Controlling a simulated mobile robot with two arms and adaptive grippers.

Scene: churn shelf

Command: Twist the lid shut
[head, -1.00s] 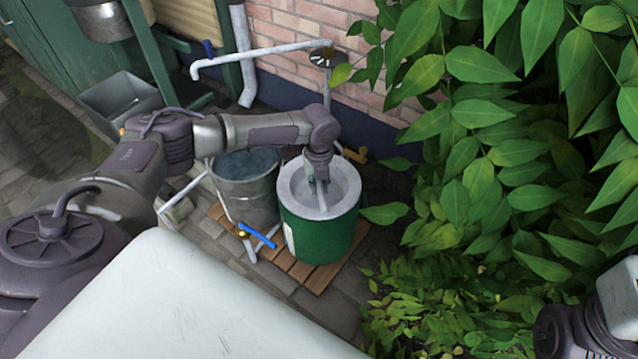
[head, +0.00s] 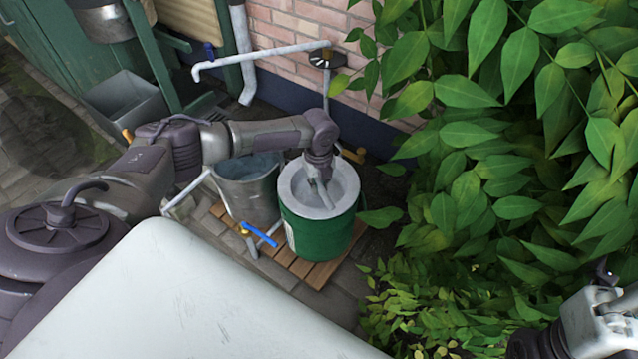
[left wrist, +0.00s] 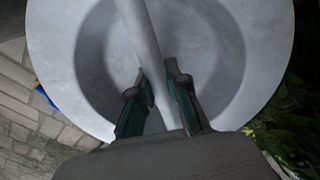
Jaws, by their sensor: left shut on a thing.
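The lid (head: 345,200) is a pale grey round cover with a wide rim and a sunken middle. It sits on top of the green churn (head: 318,243). A grey bar (left wrist: 140,30) crosses the lid's sunken middle. My left gripper (head: 325,192) reaches down into the middle of the lid. In the left wrist view its two green-edged fingers (left wrist: 160,105) are shut on the bar, one on each side. The gripper body hides the near part of the lid. A part of my right arm shows at the lower right, but its fingers cannot be made out.
The churn stands on wooden slats (head: 318,272) beside a grey metal bucket (head: 262,205). A blue-handled tap (head: 262,236) is in front of the bucket. Leafy plants (head: 500,170) crowd the right side. A pipe (head: 265,53) and a brick wall (head: 285,25) are behind.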

